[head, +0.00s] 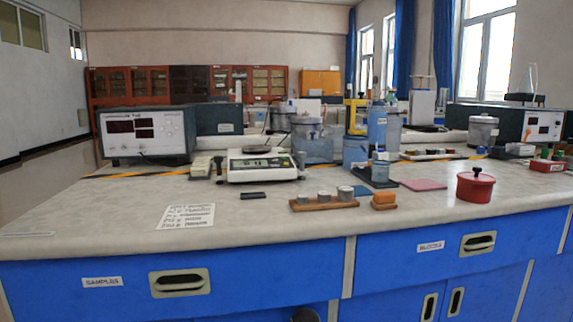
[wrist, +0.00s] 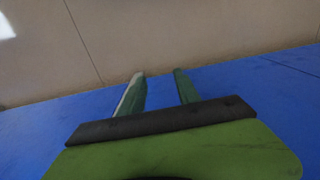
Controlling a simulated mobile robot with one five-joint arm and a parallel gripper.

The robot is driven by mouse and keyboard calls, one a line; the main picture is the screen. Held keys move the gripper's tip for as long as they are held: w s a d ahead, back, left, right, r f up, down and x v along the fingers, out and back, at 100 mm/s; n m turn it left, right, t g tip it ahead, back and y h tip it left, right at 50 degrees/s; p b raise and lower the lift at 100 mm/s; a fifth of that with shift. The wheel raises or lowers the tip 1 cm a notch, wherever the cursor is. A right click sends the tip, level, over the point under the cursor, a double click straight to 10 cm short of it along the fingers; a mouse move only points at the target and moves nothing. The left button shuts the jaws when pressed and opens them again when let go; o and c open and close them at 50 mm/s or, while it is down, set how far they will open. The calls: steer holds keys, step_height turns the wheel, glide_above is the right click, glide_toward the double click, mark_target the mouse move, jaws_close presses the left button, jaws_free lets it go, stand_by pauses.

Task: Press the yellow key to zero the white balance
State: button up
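The white balance (head: 262,174) stands on the bench top, left of the middle in the head view. It has a dark flat pan on top and a small display on its front. I cannot make out a yellow key on it at this size. My gripper (wrist: 159,72) shows in the wrist view with its two green fingers apart and nothing between them. It faces a blue surface and a beige one, away from the balance. The balance is not in the wrist view, and the gripper is not clearly visible in the head view.
A wooden block with metal weights (head: 324,203) stands right of the balance. A dark flat piece (head: 253,195) and a written sheet (head: 187,216) lie in front of it. A red lidded pot (head: 475,187) is at the right. Blue drawers (head: 240,283) form the bench front.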

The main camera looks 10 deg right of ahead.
jaws_close()
steer(key=shift+d, duration=0.1)
stand_by(1.3)
